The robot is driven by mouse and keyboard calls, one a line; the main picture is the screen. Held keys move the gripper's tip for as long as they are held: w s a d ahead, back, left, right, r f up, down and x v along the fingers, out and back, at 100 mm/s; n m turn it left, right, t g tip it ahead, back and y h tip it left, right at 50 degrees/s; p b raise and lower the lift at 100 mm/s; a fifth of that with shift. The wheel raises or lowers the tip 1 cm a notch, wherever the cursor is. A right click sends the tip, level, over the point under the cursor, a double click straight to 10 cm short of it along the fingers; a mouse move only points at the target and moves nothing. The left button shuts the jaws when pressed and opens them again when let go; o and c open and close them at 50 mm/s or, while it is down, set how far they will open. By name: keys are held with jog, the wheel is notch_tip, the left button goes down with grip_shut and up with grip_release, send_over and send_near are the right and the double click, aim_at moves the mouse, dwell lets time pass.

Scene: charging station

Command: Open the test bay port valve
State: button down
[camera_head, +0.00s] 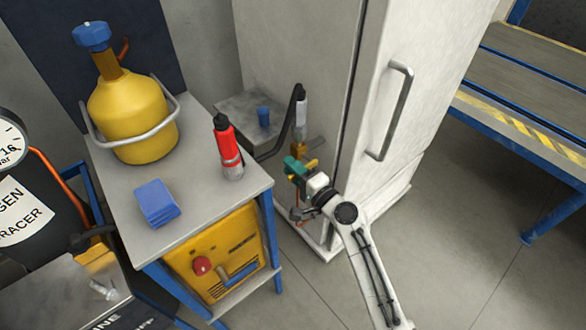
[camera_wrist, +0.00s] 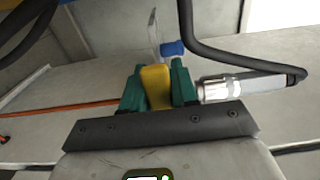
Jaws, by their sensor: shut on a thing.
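My gripper (camera_head: 293,166) reaches in at the left side of the white cabinet, in the middle of the head view. In the wrist view its two green fingers (camera_wrist: 158,88) are shut on a yellow valve handle (camera_wrist: 156,86). The handle's lower end is hidden behind the dark gripper body. A silver fitting (camera_wrist: 225,88) on a black hose lies just right of the fingers. In the head view this fitting (camera_head: 301,112) stands upright above a brass-coloured part (camera_head: 298,150) beside the fingers. The valve's body is mostly hidden by my gripper.
The white cabinet (camera_head: 385,60) with a bar handle stands close right of my arm. A blue-framed bench (camera_head: 205,200) on the left carries a yellow flask (camera_head: 130,115), a red bottle-like tool (camera_head: 225,145) and a blue block (camera_head: 156,203). Floor is free at lower right.

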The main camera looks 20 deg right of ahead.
jog(key=shift+f, duration=0.2)
notch_tip(320, 180, down, 2)
jog(key=n+b, duration=0.3)
jog(key=b, duration=0.2)
jog(key=shift+d, duration=0.1)
jog(key=n+b, duration=0.1)
jog(key=b, duration=0.1)
jog(key=f+n+b, duration=0.1)
jog(key=n+b, duration=0.1)
jog(key=shift+w+d+f, duration=0.1)
jog(key=shift+d+f, duration=0.1)
jog(key=shift+d, duration=0.05)
jog(key=shift+w+d+f+n+b, duration=0.3)
jog(key=shift+d+n+b, duration=0.45)
jog(key=shift+n+b, duration=1.55)
jog(key=shift+w+d+f+n+b, duration=0.3)
jog(key=shift+d+n+b, duration=0.5)
jog(key=shift+n+b, duration=1.5)
jog(key=shift+w+d+f+n+b, duration=0.15)
jog(key=shift+d+f+n+b, duration=0.45)
jog(key=shift+n+b, duration=1.7)
jog(key=shift+d+r+m+b, duration=0.2)
jog(key=shift+r+m+b, duration=0.05)
jog(key=shift+m+b, duration=0.6)
jog(key=c, duration=1)
grip_release()
jog(key=shift+o, duration=0.2)
